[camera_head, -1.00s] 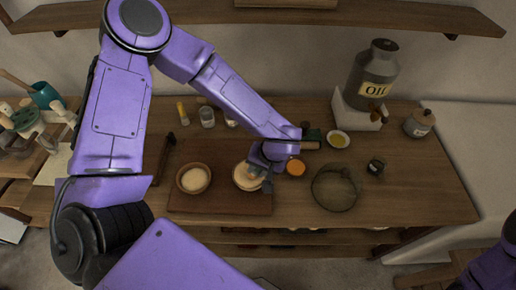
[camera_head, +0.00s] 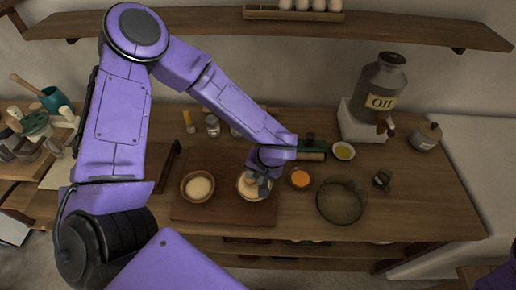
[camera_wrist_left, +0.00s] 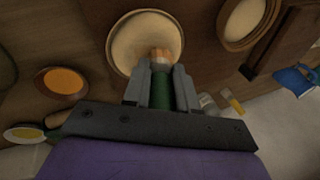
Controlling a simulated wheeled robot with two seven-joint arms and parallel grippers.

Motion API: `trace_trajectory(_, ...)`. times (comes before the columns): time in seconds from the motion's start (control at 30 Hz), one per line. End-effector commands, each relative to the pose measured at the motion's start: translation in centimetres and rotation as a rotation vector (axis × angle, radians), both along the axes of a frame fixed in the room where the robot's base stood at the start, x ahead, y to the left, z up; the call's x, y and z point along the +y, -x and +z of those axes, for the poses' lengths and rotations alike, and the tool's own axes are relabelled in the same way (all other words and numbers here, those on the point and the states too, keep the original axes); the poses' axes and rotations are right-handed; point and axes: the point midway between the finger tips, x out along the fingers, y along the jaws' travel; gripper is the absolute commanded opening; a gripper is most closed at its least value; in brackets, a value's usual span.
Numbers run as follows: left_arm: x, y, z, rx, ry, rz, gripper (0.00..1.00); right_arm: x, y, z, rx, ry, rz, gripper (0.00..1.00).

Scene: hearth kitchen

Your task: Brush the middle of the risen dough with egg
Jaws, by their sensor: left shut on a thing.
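My left gripper (camera_head: 262,186) is shut on a brush with a green handle (camera_wrist_left: 160,90) and a pale tip (camera_wrist_left: 160,56). It points down over a round bowl of pale dough (camera_head: 246,183), at the right of a wooden board (camera_head: 225,212). In the left wrist view the tip overlaps the near part of that dough (camera_wrist_left: 143,38); I cannot tell if it touches. A second bowl of pale contents (camera_head: 198,187) sits on the board's left. A small bowl of orange liquid, looking like egg (camera_head: 300,178), stands right of the board. My right gripper is out of view.
A large glass bowl (camera_head: 342,202), a small dark cup (camera_head: 381,180) and a yellow-filled dish (camera_head: 343,151) stand to the right. An oil can (camera_head: 378,85) stands behind them. Small jars (camera_head: 212,125) stand at the back. A shelf (camera_head: 200,24) runs above.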

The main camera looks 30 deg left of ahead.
Motion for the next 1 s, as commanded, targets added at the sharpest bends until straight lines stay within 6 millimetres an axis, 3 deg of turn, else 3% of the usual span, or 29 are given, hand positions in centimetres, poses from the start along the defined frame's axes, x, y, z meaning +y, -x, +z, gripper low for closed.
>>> trace_trajectory(0.1, -0.4, 1.1, -0.2, 0.006, 0.000, -0.001, 0.00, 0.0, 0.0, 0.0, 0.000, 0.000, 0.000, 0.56)
trace_trajectory(0.3, -0.5, 1.3, 0.0, 0.006, 0.000, 0.001, 0.00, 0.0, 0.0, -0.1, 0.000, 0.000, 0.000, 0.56)
trace_trajectory(0.73, 0.9, -1.7, 0.2, 0.004, 0.000, 0.001, 0.00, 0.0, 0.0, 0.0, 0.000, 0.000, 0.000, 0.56)
trace_trajectory(1.0, 0.2, -0.2, 0.1, 0.005, 0.000, -0.002, 0.00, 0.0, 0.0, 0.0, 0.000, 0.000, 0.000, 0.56)
